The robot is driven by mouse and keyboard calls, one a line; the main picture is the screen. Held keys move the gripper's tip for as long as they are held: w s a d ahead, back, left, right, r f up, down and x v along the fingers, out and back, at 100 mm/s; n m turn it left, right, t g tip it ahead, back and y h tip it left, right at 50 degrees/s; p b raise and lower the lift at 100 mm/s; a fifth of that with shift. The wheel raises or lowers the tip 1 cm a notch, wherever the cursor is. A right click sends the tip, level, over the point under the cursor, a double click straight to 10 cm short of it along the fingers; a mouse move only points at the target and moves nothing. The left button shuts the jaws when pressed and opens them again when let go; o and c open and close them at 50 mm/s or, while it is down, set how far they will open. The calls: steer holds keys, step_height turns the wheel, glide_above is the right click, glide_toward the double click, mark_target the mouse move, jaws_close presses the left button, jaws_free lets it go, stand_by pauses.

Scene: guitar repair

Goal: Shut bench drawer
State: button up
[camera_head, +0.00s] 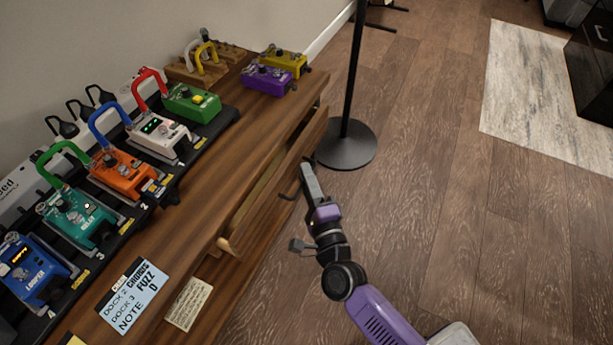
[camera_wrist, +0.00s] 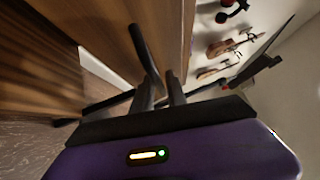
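The bench drawer (camera_head: 282,183) stands partly pulled out from under the top of the wooden bench. Its light inside shows as a narrow strip, and its wooden front faces the open floor. A dark handle (camera_head: 290,194) sticks out from the front. My gripper (camera_head: 306,168) is just outside the drawer front, close beside the handle. In the wrist view my gripper's dark fingers (camera_wrist: 161,90) are near each other, with a dark bar (camera_wrist: 144,50), likely the handle, just ahead of them. I cannot tell whether they touch or grip it.
The bench top (camera_head: 228,150) carries a pedal board with several coloured pedals, a purple pedal (camera_head: 268,79) and a yellow pedal (camera_head: 285,61). A black stand with a round base (camera_head: 346,146) is on the floor beyond the drawer.

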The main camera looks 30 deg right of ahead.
jaws_close()
stand_by(1.4)
